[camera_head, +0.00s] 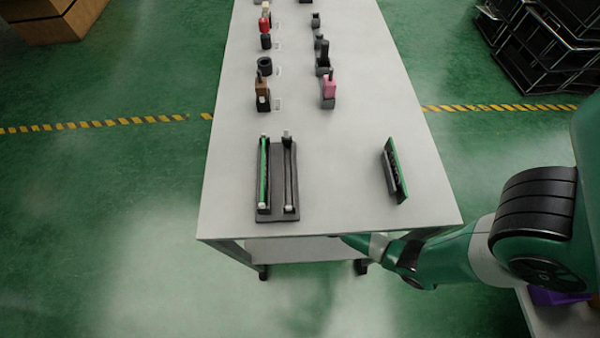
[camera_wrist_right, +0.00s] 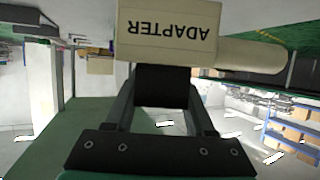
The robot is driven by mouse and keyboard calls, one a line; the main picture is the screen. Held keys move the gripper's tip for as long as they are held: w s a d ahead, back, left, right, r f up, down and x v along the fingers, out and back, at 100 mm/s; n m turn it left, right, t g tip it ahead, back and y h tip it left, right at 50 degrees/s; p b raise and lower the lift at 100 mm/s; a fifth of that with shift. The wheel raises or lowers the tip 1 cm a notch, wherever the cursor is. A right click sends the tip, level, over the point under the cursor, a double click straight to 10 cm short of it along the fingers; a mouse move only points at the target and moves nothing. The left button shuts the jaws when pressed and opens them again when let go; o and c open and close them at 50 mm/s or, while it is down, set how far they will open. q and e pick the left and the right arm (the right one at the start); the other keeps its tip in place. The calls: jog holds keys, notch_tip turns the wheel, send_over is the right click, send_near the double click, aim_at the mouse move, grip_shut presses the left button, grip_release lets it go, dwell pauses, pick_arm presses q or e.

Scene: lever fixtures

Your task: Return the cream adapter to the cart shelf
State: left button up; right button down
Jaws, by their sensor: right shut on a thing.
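The cream adapter (camera_wrist_right: 168,32) is a blocky piece with a rounded bar on its right, and its ADAPTER lettering is upside down in the right wrist view. My right gripper (camera_wrist_right: 163,86) is shut on its dark lower part. In the head view my right arm comes in from the right and ends at the cart's front edge, where the tabletop hides the gripper and adapter. The cart shelf (camera_head: 293,250) shows as a pale strip beneath the front edge of the tabletop. I cannot tell whether the adapter touches the shelf. My left gripper is out of view.
The cart's tabletop (camera_head: 345,190) is just above the arm's end. On it are a dark two-rail fixture (camera_head: 277,200), a tilted green-edged board (camera_head: 397,172) and several small fixtures toward the back. Cart wheels (camera_head: 361,267) stand below. Green floor is clear in front and left.

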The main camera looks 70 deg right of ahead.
notch_tip(320, 180, down, 4)
jog(key=b, duration=0.2)
jog(key=shift+b, duration=0.4)
jog(key=shift+r, duration=0.15)
jog(key=shift+c, duration=1.3)
grip_release()
jog(key=shift+s+a+r+p, duration=0.1)
jog(key=shift+a+r+p, duration=0.05)
jog(key=shift+p, duration=0.15)
jog(key=p+v, duration=0.3)
jog(key=v, duration=0.8)
jog(key=shift+s+a, duration=0.15)
jog(key=shift+s, duration=0.1)
